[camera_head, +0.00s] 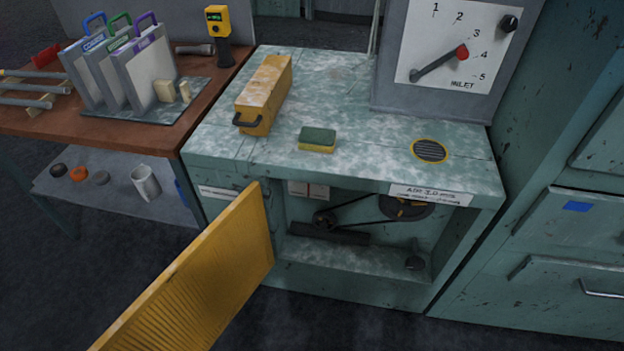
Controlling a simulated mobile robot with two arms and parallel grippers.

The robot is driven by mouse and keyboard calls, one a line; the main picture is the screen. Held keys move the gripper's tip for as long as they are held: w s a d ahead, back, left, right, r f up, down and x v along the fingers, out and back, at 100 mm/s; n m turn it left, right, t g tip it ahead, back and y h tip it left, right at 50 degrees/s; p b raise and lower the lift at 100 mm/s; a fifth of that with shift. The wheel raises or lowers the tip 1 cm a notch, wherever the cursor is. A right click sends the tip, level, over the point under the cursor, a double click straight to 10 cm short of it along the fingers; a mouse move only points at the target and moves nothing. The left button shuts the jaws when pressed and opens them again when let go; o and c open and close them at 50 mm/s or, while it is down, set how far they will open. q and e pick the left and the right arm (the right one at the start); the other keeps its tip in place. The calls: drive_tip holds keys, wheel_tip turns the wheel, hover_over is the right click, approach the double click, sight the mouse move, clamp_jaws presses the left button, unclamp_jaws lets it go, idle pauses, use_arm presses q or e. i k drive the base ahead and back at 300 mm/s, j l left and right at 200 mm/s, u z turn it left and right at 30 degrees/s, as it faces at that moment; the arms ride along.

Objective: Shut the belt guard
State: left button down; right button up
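The belt guard (205,275) is a yellow ribbed panel. It stands swung open toward the front left, at the left side of the opening in the green cabinet (225,170). Inside the open compartment, a dark belt (362,206) runs between a small pulley (323,219) on the left and a larger pulley (405,208) on the right. Neither of my grippers shows in the head view, so nothing is seen touching the guard.
On the cabinet top are a yellow box (265,92) with a dark handle, a sponge (317,139) and a round vent (429,151). An inlet dial panel (440,50) stands behind. A wooden bench (120,130) with racked boards is left; green drawers (560,245) are right.

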sight(201, 255)
drive_tip(key=k+j+z, duration=0.3)
drive_tip(key=j, duration=0.3)
drive_tip(key=k+j+z, duration=0.25)
drive_tip(key=k+j, duration=0.2)
drive_tip(key=j+z, duration=0.25)
drive_tip(key=j, duration=0.2)
drive_tip(key=k+j+z, duration=0.2)
drive_tip(key=j, duration=0.2)
drive_tip(key=j+z, duration=0.25)
drive_tip(key=j, duration=0.2)
drive_tip(key=k+j+z, duration=0.2)
drive_tip(key=j, duration=0.2)
drive_tip(key=i+j+z, duration=0.15)
drive_tip(key=j, duration=0.35)
drive_tip(key=i+j+z, duration=0.2)
drive_tip(key=j, duration=0.3)
drive_tip(key=j+z, duration=0.15)
drive_tip(key=j, duration=0.35)
